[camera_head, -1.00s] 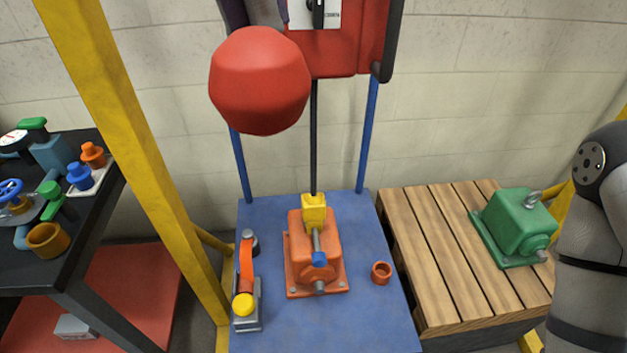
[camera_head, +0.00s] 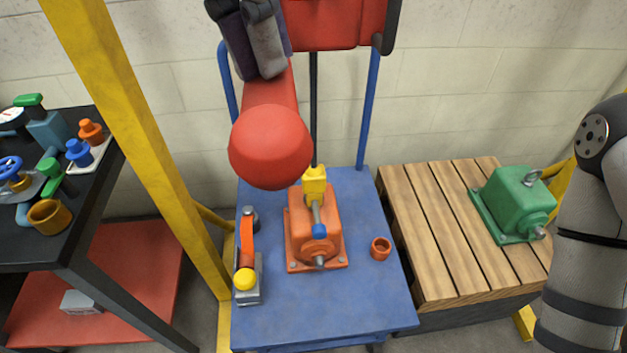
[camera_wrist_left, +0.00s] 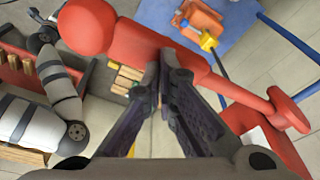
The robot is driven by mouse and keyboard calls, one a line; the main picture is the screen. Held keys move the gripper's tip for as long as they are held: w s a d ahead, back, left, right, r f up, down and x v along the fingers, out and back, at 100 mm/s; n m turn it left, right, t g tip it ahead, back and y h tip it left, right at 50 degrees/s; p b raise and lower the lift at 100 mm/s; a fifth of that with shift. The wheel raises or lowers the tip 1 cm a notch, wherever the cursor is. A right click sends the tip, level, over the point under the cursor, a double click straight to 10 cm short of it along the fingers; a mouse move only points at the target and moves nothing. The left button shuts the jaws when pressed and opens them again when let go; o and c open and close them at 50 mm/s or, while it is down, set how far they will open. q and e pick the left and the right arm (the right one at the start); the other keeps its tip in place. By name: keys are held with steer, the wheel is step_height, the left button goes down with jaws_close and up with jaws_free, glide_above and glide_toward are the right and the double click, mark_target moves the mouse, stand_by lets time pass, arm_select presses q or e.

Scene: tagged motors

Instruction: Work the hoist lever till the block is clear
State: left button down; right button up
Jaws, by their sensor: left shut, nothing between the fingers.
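The red hoist lever (camera_head: 270,95) slopes down toward me and ends in a big red ball (camera_head: 270,147). My left gripper (camera_head: 262,72) is shut and empty at the upper part of the lever. In the left wrist view its fingers (camera_wrist_left: 166,75) overlap the lever's bar (camera_wrist_left: 150,45); I cannot tell if they touch it. A yellow block (camera_head: 314,182) hangs on a black line (camera_head: 313,120) at the top of an orange motor (camera_head: 316,222). The motor's base rests on the blue table (camera_head: 370,300). My right gripper is out of view; only its arm shows at the right.
The red hoist body (camera_head: 335,25) is above, between blue posts (camera_head: 369,110). A yellow upright (camera_head: 130,130) stands left of the table. An orange-handled tool (camera_head: 247,255) and an orange ring (camera_head: 381,249) flank the motor. A green motor (camera_head: 515,205) sits on a wooden pallet (camera_head: 440,240).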

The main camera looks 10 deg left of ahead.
arm_select(q)
steer(key=shift+s+f, duration=0.1)
steer(key=shift+f, duration=0.45)
steer(key=shift+s+a+x, duration=0.15)
steer(key=shift+x, duration=0.75)
steer(key=shift+s+a+x, duration=0.1)
steer(key=shift+s+x, duration=0.05)
steer(key=shift+x, duration=0.8)
steer(key=shift+s+a+x, duration=0.15)
steer(key=shift+x, duration=0.75)
steer(key=shift+w+f, duration=0.1)
steer(key=shift+a+x, duration=0.3)
steer(key=shift+x, duration=1.85)
steer(key=w+v, duration=0.1)
steer(key=v, duration=0.4)
steer(key=w+d+v, duration=0.1)
steer(key=v, duration=0.5)
steer(key=w+d+v, duration=0.1)
steer(key=v, duration=0.5)
steer(key=shift+s+r, duration=0.1)
steer(key=shift+r, duration=0.45)
